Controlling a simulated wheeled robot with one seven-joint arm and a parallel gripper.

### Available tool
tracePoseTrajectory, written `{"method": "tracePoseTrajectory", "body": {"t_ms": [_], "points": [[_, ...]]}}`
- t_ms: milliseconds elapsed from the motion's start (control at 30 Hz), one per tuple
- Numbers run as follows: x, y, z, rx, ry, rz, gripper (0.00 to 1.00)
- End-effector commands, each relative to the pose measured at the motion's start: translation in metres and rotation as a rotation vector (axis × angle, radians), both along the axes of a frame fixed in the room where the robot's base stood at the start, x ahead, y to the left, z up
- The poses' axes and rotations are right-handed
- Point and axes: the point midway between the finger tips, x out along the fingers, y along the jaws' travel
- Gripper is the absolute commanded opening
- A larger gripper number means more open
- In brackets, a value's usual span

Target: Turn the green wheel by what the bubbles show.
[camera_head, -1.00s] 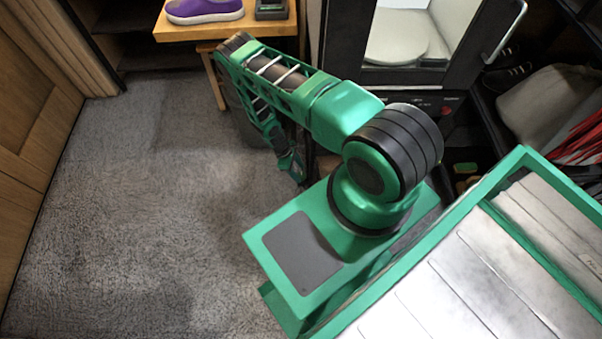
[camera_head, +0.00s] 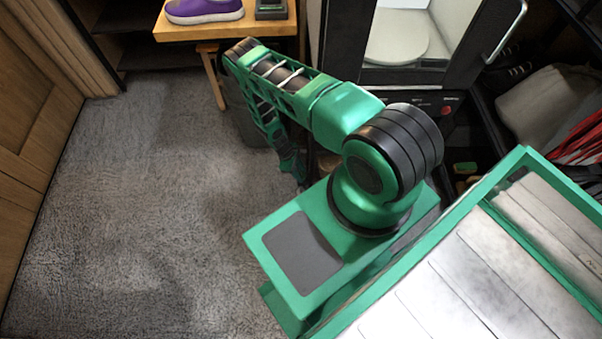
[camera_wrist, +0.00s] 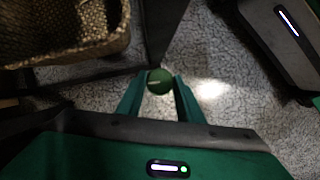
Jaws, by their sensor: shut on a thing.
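In the wrist view a small round green thing, which I take for the green wheel (camera_wrist: 160,80), sits between the two green fingers of my gripper (camera_wrist: 159,88). The fingers are shut on it near their tips, one on each side. A pale mark shows on its left side. Speckled grey carpet lies behind it. In the head view my arm reaches out and its lower part hangs down; my fingertips and the wheel are hidden there. I can make out no bubbles in either view.
A woven basket (camera_wrist: 65,30) and dark bars are close at left in the wrist view; a dark box with a light strip (camera_wrist: 285,45) is at upper right. In the head view, purple shoe (camera_head: 204,10) stands on wooden bench (camera_head: 225,30). Carpet (camera_head: 130,200) at left is clear.

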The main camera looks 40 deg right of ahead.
Motion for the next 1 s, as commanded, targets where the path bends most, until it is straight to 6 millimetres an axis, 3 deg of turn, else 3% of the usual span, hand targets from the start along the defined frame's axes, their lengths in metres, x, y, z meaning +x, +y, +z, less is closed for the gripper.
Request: {"method": "tracePoseTrajectory", "body": {"t_ms": [300,700,733,767,800,1000], "points": [[0.0004,-0.001,0.0001,0.004,0.003,-0.315,0.11],[0.0,-0.0007,0.0003,0.003,0.003,-0.358,0.11],[0.0,-0.0007,0.0003,0.003,0.003,-0.358,0.4],[0.0002,-0.0008,0.0002,0.002,0.002,-0.358,0.47],[0.0002,-0.001,0.0002,0.002,0.002,-0.358,0.52],[0.0004,-0.0016,0.0001,0.002,0.002,-0.356,0.52]]}}
